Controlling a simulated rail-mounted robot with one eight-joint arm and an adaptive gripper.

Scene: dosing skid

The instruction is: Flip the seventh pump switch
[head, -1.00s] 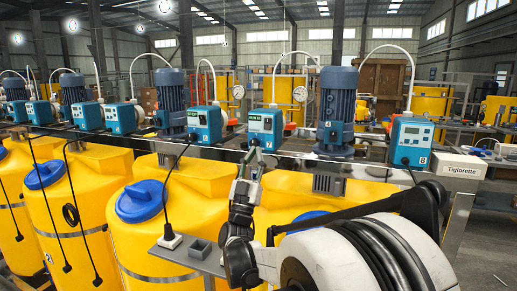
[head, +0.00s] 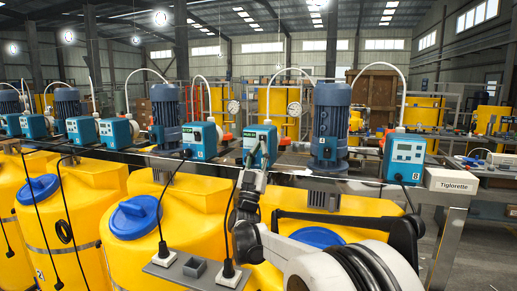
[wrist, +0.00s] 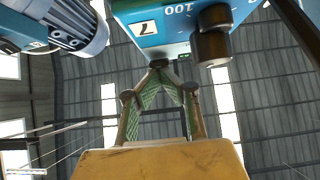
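The eighth pump (head: 404,158) stands to the right, past a tall motor (head: 331,125). The sixth pump (head: 203,140) is to the left. Yellow tanks (head: 190,215) with blue lids fill the space below. A socket strip (head: 205,272) with plugs and hanging black cables sits near my arm.

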